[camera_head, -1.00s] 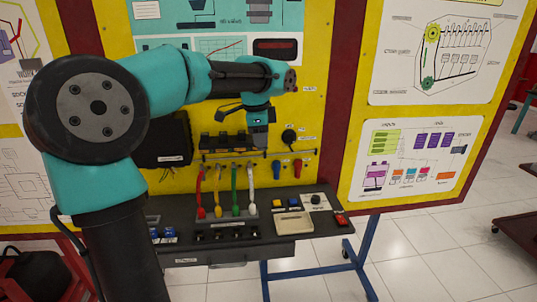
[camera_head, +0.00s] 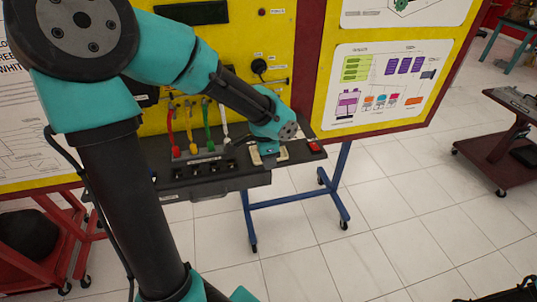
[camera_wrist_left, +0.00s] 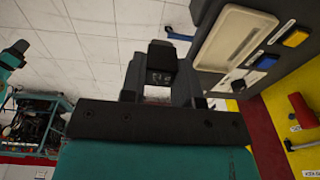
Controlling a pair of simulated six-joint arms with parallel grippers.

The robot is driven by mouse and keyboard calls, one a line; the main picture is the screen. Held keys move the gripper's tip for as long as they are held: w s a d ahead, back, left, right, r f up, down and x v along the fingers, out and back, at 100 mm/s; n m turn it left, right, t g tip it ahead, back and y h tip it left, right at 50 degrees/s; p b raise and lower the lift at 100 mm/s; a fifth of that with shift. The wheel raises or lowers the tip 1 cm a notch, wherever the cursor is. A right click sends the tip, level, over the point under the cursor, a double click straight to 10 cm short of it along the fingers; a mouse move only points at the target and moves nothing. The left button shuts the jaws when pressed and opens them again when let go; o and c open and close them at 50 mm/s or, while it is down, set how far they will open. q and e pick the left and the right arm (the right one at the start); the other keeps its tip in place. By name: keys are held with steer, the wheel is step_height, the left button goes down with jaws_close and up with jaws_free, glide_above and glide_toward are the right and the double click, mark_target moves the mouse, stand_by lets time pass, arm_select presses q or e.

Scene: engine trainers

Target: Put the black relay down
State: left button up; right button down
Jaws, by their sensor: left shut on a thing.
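The black relay (camera_wrist_left: 162,58) shows in the left wrist view as a small dark block between the fingertips. My left gripper (camera_wrist_left: 160,80) is shut on it. In the head view my left gripper (camera_head: 268,158) is low over the bench shelf, and my own wrist hides the relay there. The cream tray (camera_wrist_left: 236,40) lies beside the gripper in the left wrist view; in the head view (camera_head: 283,154) the wrist partly covers it. I cannot tell whether the relay touches a surface.
A yellow button (camera_wrist_left: 295,38) and a blue button (camera_wrist_left: 266,62) sit beside the tray. A red switch (camera_head: 314,147) is at the shelf's right end. Several coloured levers (camera_head: 190,140) stand left of the gripper. The yellow panel (camera_head: 275,30) rises behind.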

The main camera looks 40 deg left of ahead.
arm_select(q)
steer(key=shift+s+d+f, duration=0.75)
steer(key=shift+d+f, duration=0.15)
steer(key=shift+f, duration=0.1)
steer(key=w+a, duration=0.3)
steer(key=w, duration=0.1)
steer(key=w+a+f, duration=0.1)
steer(key=w+a, duration=0.5)
steer(key=w, duration=0.1)
steer(key=shift+w+a+f, duration=0.2)
steer(key=shift+w+a, duration=0.15)
steer(key=shift+w+a+f, duration=0.1)
steer(key=shift+w+a, duration=0.25)
steer(key=shift+w, duration=0.05)
steer(key=shift+s+f, duration=0.1)
steer(key=shift+f, duration=1.6)
steer(key=shift+f, duration=0.15)
steer(key=o, duration=0.9)
